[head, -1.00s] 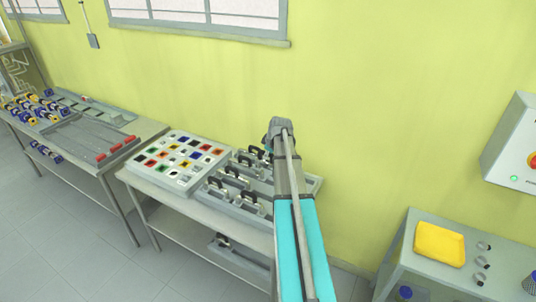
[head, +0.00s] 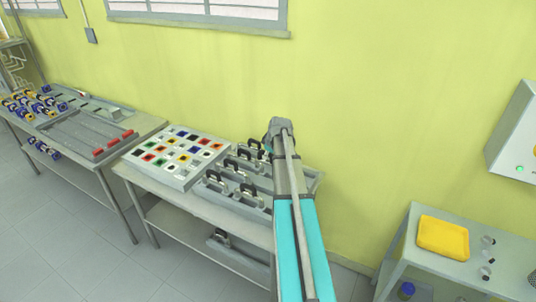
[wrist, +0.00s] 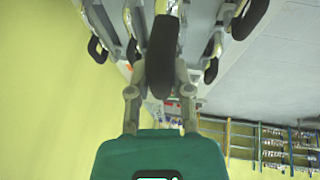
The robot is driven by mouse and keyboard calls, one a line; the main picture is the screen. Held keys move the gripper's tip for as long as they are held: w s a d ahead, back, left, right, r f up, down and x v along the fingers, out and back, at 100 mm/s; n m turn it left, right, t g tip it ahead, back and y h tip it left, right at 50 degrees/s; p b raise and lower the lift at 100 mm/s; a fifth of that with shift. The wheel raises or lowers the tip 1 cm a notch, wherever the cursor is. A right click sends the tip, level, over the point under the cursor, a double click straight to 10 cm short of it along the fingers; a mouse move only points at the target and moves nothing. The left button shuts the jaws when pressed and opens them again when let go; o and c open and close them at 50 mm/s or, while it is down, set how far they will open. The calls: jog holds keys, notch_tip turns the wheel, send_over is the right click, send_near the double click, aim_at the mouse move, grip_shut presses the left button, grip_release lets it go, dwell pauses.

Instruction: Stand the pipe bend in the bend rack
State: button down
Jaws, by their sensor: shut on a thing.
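My gripper, seen in the wrist view (wrist: 160,95), is shut on a dark curved piece, apparently the pipe bend (wrist: 164,50). Its lower end sits between the two grey fingers. In the head view my arm hides the gripper and the held piece. The bend rack appears to be the long grey holder (head: 235,205) on the middle table. Several black arched bends with pale metal ends (head: 216,178) stand on it. In the wrist view similar dark bends (wrist: 211,68) show beyond the held piece. I cannot tell whether the held piece touches the rack.
A grey board of coloured squares (head: 160,175) lies left of the holder. A left table carries a grey tray with red pieces (head: 111,146) and blue-and-yellow parts. A yellow tray (head: 442,238) lies on a bench at right. The green wall is close behind the tables.

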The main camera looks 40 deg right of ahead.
notch_tip(320, 180, down, 11)
jog(key=b, duration=1.1)
jog(key=shift+f, duration=0.2)
dwell(1.0)
jog(key=shift+s+f+b, duration=0.1)
jog(key=shift+f+b, duration=0.2)
jog(key=shift+b, duration=0.1)
dwell(1.2)
jog(key=shift+c, duration=2.2)
grip_release()
jog(key=shift+r+p, duration=4.5)
jog(key=shift+p, duration=0.05)
